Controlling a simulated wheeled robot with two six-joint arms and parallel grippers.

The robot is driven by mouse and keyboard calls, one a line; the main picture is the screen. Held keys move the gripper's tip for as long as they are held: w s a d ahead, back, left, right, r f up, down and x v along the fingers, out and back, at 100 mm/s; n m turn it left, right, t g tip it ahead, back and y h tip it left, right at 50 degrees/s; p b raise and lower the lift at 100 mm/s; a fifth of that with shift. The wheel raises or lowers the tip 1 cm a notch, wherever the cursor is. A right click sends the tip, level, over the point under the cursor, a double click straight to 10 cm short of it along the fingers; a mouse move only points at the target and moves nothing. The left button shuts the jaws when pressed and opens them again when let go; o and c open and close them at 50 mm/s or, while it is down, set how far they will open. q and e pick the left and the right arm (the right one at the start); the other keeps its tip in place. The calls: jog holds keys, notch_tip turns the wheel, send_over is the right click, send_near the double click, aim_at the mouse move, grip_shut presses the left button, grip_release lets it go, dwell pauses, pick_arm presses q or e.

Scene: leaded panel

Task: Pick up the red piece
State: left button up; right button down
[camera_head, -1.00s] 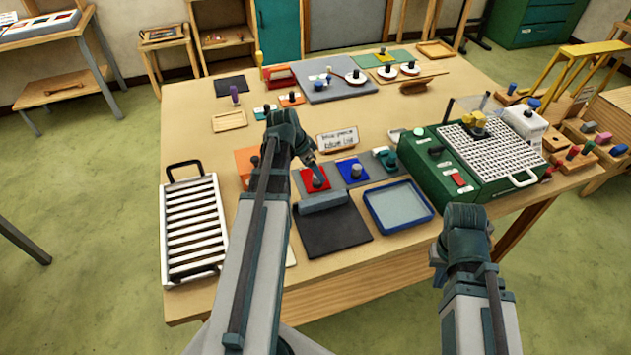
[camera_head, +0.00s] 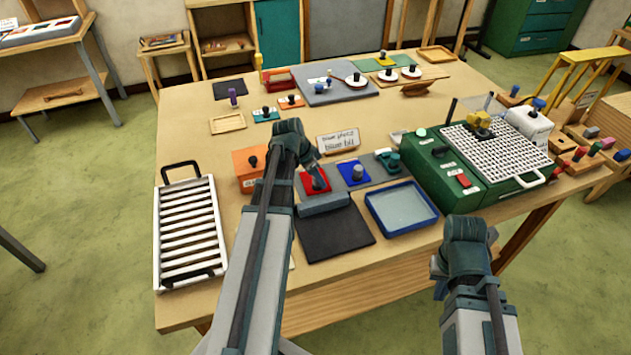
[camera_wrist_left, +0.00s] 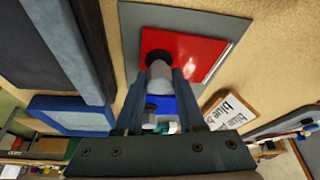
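The red piece (camera_head: 321,187) is a flat red plate with a grey knob. It lies on a grey board at the middle of the table, left of a blue piece (camera_head: 354,171). In the left wrist view the red piece (camera_wrist_left: 205,55) lies flat under my left gripper (camera_wrist_left: 160,78). The knob (camera_wrist_left: 160,73) stands between the two fingers, which look slightly apart from it. The head view shows my left gripper (camera_head: 314,174) low over the red piece, hiding part of it. My right arm (camera_head: 466,245) is at the front right; its fingers are hidden.
A dark mat (camera_head: 334,236) and a blue-rimmed tray (camera_head: 401,208) lie nearer the front. A green machine with a white grid (camera_head: 495,150) stands to the right. A white rack (camera_head: 188,235) is at the left. A card sign (camera_head: 338,141) stands behind the pieces.

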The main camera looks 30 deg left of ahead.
pick_arm(q)
grip_shut()
jog(key=shift+r, duration=0.15)
notch_tip(320, 180, up, 10)
jog(key=p, duration=1)
jog(key=shift+o, duration=1.4)
grip_release()
jog(key=shift+f, duration=0.2)
grip_shut()
